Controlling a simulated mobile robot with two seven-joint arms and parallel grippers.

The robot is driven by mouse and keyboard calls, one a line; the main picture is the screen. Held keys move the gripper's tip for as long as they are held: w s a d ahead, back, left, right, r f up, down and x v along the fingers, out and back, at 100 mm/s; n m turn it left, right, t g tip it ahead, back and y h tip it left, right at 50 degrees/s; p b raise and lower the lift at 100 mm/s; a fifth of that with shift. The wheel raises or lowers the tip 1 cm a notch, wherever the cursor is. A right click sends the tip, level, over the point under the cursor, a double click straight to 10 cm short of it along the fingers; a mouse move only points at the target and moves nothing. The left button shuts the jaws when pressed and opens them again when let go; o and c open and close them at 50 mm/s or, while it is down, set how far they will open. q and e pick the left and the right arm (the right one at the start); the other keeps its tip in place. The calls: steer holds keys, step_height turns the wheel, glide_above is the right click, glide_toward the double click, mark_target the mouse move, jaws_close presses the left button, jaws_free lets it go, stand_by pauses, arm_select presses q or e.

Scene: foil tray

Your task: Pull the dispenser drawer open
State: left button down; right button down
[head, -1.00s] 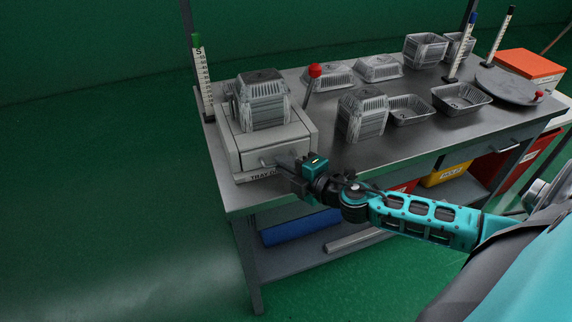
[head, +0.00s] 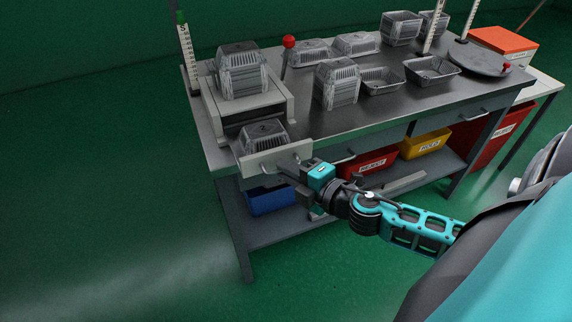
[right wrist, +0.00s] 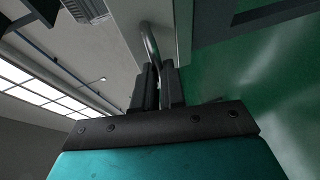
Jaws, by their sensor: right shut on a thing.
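The dispenser (head: 281,96) is a light grey box at the left end of the bench. Its drawer (head: 262,163) stands pulled out at the front, past the bench edge, with a foil tray stack (head: 262,137) inside it. More foil trays (head: 241,72) stand on top of the dispenser. My right gripper (head: 292,173) is at the drawer front, shut on the drawer handle. The right wrist view shows the curved metal handle (right wrist: 150,45) between the two dark fingers (right wrist: 158,85). My left gripper is not in view.
A red-knobbed lever (head: 289,42) rises beside the dispenser. Foil trays (head: 337,84) and a round plate (head: 482,58) stand on the bench. Red (head: 372,162), yellow (head: 425,145) and blue (head: 270,200) bins sit below. The floor left of the bench is clear.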

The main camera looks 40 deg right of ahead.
steer(key=shift+s+a, duration=0.1)
steer(key=shift+s, duration=0.15)
steer(key=c, duration=1.2)
jaws_free()
steer(key=shift+b+v, duration=1.05)
steer(key=shift+v, duration=5.4)
